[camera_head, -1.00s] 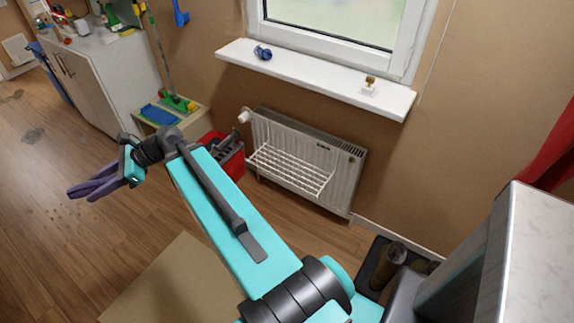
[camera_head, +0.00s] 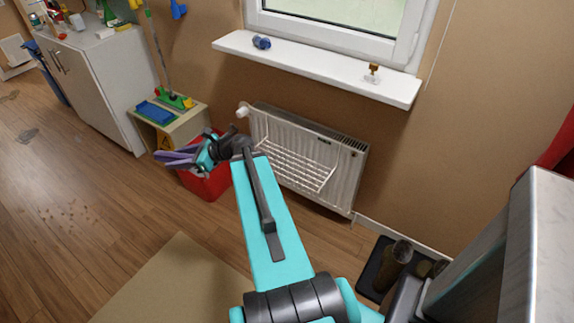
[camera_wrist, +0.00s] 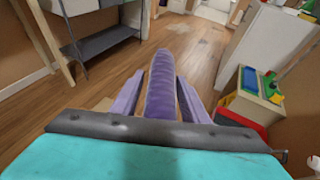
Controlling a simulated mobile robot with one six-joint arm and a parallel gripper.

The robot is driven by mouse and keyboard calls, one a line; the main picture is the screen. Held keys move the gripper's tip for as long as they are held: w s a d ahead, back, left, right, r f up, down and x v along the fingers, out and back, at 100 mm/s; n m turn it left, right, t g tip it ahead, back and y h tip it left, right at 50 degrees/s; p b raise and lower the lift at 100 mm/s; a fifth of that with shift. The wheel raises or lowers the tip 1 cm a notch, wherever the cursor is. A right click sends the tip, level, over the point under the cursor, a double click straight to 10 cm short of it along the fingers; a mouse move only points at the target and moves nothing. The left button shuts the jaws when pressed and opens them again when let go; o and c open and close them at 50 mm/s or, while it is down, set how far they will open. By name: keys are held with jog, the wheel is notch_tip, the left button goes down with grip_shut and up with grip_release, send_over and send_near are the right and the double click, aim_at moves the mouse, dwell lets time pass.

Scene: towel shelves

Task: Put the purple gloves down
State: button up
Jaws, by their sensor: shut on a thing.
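The purple gloves (camera_head: 176,157) are held out in front of my gripper (camera_head: 200,155), which is shut on them. In the wrist view the gloves (camera_wrist: 161,90) stick out forward past the dark edge of my gripper, above the wooden floor. In the head view the gloves hang in the air near the red bin (camera_head: 207,184) and the small wooden cabinet. My gripper covers part of the bin, so I cannot tell how far above it the gloves are.
A wooden cabinet (camera_head: 160,138) with blue and green items on top stands beside the bin. A white radiator (camera_head: 335,165) with a wire rack (camera_head: 290,165) is on the wall. A windowsill (camera_head: 320,72) holds small items. A grey shelf (camera_wrist: 100,42) shows in the wrist view. Open floor (camera_head: 80,220) lies left.

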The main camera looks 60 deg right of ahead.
jog(key=s+d+f+m+h+b, duration=0.4)
jog(key=s+d+f, duration=0.8)
jog(key=d, duration=0.3)
jog(key=s+d+f+m+h+b, duration=0.5)
jog(key=s+d+f+h+b, duration=0.2)
jog(key=s+d+f, duration=0.5)
jog(key=s+d, duration=0.2)
jog(key=d, duration=0.2)
jog(key=shift+w+d+f+b, duration=0.15)
jog(key=shift+d+b, duration=0.05)
jog(key=shift+b, duration=1.1)
jog(key=d+b, duration=0.1)
jog(key=b, duration=0.5)
jog(key=w+d+b, duration=0.1)
jog(key=b, duration=0.4)
jog(key=shift+w+f+b, duration=0.15)
jog(key=shift+w+b, duration=0.15)
jog(key=shift+b, duration=0.1)
jog(key=shift+w+d+b, duration=0.2)
jog(key=shift+w+b, duration=0.1)
jog(key=shift+b, duration=0.75)
jog(key=shift+b, duration=0.35)
jog(key=shift+w+d+f+b, duration=0.2)
jog(key=shift+w+d+b, duration=1.3)
jog(key=shift+w+d, duration=0.55)
jog(key=shift+w+d+f+b, duration=0.15)
jog(key=shift+w+d+b, duration=1.45)
jog(key=shift+d, duration=0.6)
